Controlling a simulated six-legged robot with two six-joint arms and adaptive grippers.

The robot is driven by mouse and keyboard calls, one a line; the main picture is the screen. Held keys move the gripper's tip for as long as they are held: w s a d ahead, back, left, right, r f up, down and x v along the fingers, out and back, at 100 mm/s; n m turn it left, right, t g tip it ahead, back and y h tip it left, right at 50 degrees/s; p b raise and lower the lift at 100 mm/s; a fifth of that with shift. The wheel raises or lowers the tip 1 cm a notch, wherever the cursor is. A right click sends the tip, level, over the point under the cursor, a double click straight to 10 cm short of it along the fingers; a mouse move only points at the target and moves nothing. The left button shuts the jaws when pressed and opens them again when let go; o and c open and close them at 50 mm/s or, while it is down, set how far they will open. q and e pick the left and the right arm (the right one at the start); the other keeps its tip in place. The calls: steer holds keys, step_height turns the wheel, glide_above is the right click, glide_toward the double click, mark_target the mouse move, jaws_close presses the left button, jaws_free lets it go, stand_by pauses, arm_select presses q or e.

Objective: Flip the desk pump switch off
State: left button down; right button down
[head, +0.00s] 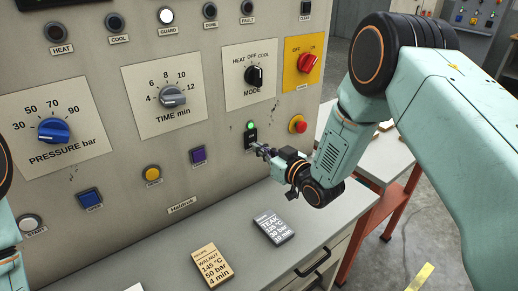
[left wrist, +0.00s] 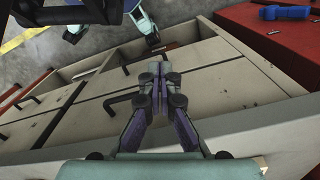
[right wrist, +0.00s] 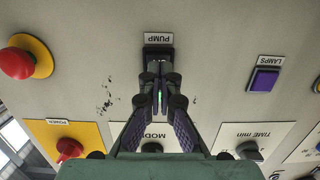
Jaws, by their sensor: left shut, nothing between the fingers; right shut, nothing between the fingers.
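The pump switch (head: 250,136) is a small black switch on the grey panel, below a lit green lamp (head: 250,125). My right gripper (head: 261,151) is shut and empty, its tips at the lower part of the switch. In the right wrist view, which is upside down, the switch housing (right wrist: 158,52) shows beside the PUMP label (right wrist: 158,38). The right fingertips (right wrist: 160,76) cover much of the switch, so its lever position and contact cannot be told. My left gripper (left wrist: 160,85) is shut and empty, over the drawer fronts in the left wrist view.
A red emergency button (head: 298,124) is right of the switch; a purple LAMPS button (head: 198,156) is lower left. The red power knob (head: 307,62) is above. Two recipe cards, walnut (head: 212,268) and teak (head: 273,228), lie on the desk (head: 140,262).

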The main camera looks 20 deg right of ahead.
steer(key=shift+w+a+f, duration=0.15)
steer(key=shift+w+a, duration=0.05)
steer(key=shift+w, duration=0.45)
steer(key=shift+w+a+f+b, duration=0.1)
steer(key=shift+w+a+b, duration=0.1)
steer(key=shift+b, duration=0.3)
steer(key=shift+d, duration=0.1)
steer(key=shift+s, duration=0.1)
